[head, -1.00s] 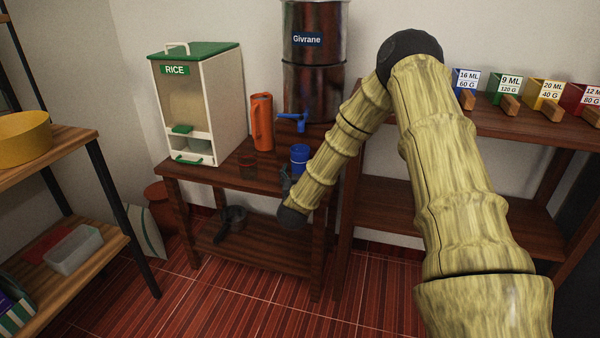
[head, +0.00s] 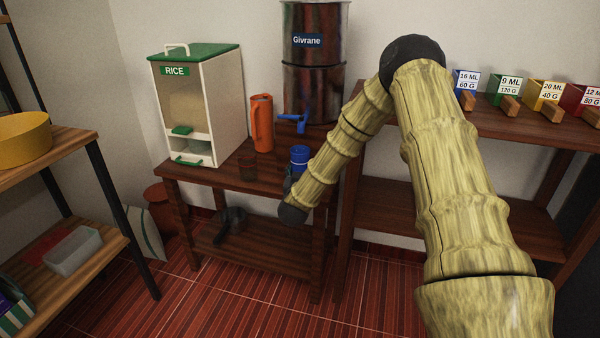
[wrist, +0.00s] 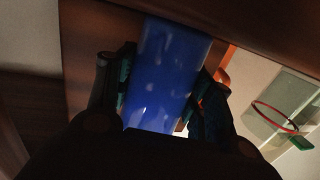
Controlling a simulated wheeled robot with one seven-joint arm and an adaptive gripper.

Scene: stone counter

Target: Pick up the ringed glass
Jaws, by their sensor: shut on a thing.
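A small clear glass (head: 247,169) stands on the dark wooden table, left of a blue cup (head: 299,156). In the wrist view the glass (wrist: 267,121) shows a thin red ring and lies to the right, outside the jaws. My gripper (wrist: 165,78) is shut on the blue cup (wrist: 164,72), with a finger on each side of it. In the head view my gripper is mostly hidden by my arm. I cannot tell whether the cup is clear of the table.
An orange jug (head: 262,123) stands behind the glass. A rice dispenser (head: 199,105) is at left. A metal dispenser (head: 313,65) with a blue tap (head: 294,121) stands behind the cup. A shelf (head: 510,125) with coloured boxes is at right.

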